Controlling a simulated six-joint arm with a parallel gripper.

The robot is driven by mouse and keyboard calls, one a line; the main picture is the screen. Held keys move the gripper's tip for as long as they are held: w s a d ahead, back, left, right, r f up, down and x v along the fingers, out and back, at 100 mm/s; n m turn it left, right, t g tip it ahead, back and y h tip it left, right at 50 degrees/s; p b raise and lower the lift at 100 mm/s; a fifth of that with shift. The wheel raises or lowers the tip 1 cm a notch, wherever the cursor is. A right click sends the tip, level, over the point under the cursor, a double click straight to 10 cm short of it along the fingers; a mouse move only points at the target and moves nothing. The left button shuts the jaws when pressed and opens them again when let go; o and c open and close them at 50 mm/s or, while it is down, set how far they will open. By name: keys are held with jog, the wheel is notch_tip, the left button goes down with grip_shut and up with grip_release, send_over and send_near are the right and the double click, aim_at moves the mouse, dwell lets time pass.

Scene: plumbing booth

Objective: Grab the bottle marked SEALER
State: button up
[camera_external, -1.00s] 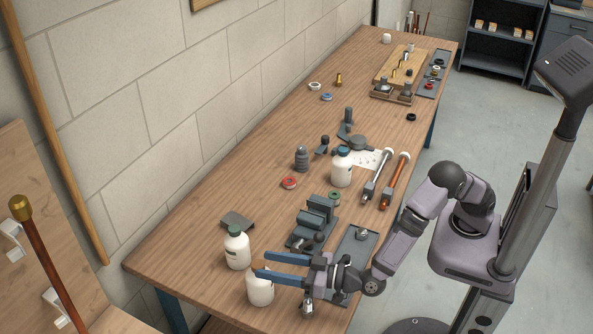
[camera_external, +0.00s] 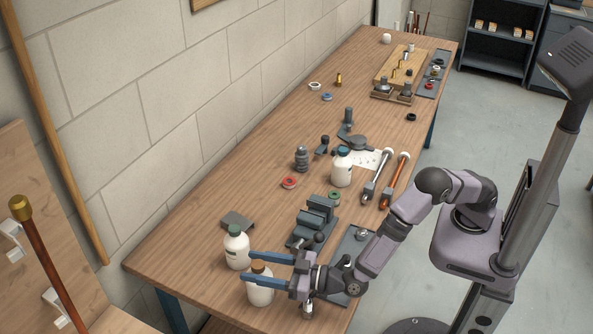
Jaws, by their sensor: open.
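Three white bottles stand upright on the workbench, and their label text is too small to read. One has a brown cap (camera_external: 260,284), at the near end. One has a green cap (camera_external: 237,248), just behind and left of it. One has a blue cap (camera_external: 342,170), farther up the bench. My gripper (camera_external: 233,265) is open, its two long blue fingers pointing left. The brown cap shows between the fingers, and the lower finger crosses in front of that bottle. The upper fingertip overlaps the green-capped bottle in the picture; I cannot tell whether it touches.
The workbench (camera_external: 190,235) runs along a block wall. A dark vise (camera_external: 315,218) stands behind my gripper, near a grey tray (camera_external: 356,243). A small dark plate (camera_external: 238,220) lies behind the green-capped bottle. Two pipe tools (camera_external: 393,180) lie by the right edge.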

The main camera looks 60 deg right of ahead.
jog(key=shift+p+x, duration=0.5)
jog(key=shift+x, duration=1.35)
grip_shut()
